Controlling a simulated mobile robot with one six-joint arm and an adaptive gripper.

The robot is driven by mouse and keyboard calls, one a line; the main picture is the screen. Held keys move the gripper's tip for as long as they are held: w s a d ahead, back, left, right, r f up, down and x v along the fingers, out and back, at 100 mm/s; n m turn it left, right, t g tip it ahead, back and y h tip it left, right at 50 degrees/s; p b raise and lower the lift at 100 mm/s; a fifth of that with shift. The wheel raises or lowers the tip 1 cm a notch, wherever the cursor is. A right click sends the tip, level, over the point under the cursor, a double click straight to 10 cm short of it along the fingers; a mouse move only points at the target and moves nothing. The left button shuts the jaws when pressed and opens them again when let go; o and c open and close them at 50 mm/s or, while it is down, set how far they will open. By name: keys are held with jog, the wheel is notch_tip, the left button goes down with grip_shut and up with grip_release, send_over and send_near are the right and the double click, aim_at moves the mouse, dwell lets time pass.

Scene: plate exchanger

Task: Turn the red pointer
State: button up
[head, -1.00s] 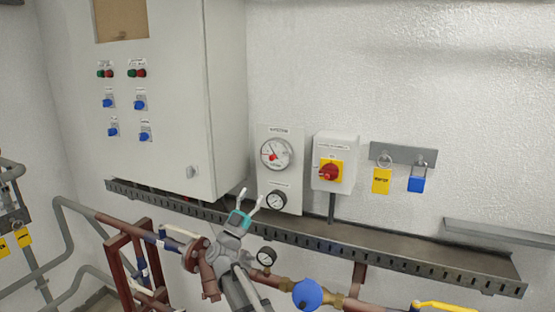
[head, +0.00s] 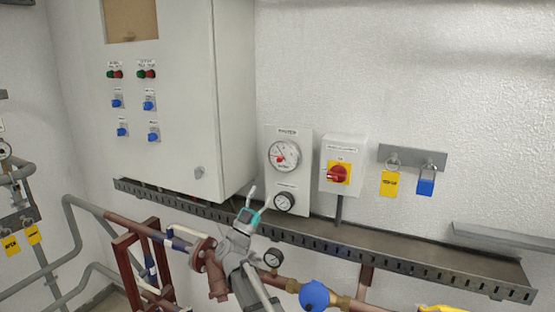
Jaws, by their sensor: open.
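The red pointer (head: 281,158) is on a round white dial (head: 284,154), mounted at the top of a pale panel on the wall. The pointer is not hidden.
A red rotary switch (head: 338,174) on a yellow plate is right of the dial. A grey cabinet (head: 165,110) stands left. A slotted tray (head: 400,263) and pipes run below.

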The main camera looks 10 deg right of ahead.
aim_at(278, 161)
jog(key=shift+p+x, duration=4.15)
jog(key=shift+x, duration=2.15)
grip_shut()
